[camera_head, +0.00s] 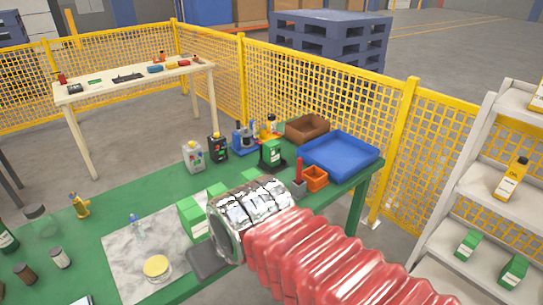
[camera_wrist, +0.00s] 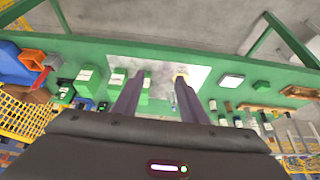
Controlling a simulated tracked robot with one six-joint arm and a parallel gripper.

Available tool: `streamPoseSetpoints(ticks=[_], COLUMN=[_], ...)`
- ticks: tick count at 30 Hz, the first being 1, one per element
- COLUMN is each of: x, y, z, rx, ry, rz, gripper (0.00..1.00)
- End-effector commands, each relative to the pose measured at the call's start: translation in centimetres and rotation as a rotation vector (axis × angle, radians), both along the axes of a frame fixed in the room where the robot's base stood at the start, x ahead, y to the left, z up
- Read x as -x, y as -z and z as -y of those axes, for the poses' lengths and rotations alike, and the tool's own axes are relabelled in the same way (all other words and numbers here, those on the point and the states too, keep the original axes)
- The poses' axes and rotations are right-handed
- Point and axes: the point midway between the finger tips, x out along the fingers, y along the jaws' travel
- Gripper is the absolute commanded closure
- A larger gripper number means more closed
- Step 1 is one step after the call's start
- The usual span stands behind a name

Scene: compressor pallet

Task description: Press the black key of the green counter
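A green device with a pale label and a dark base (camera_head: 271,153) stands on the green workbench, left of the blue tray; it looks like the counter, but I cannot make out a black key. What seems the same device shows small at the left in the wrist view (camera_wrist: 64,93). My gripper (camera_wrist: 157,92) is open, its two dark fingers apart with nothing held between them. It hangs above the workbench, away from the device. In the head view my silver wrist and red arm sleeve hide most of the gripper.
Green boxes (camera_head: 193,219) stand close by my wrist. A blue tray (camera_head: 340,152), brown bin (camera_head: 306,128) and orange bin (camera_head: 315,178) crowd the right end. A yellow-lidded jar (camera_head: 156,266) sits on the pale mat (camera_head: 120,268).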

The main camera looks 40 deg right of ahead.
Motion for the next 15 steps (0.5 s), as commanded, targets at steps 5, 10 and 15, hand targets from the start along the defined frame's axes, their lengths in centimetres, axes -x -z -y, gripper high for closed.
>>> streamPoseSetpoints(ticks=[5,10,15], x=[0.0,0.0,0.0], y=[0.0,0.0,0.0], z=[0.0,0.0,0.0], rx=[0.0,0.0,0.0], ry=[0.0,0.0,0.0], rz=[0.0,0.0,0.0], gripper=[0.74,0.86,0.98])
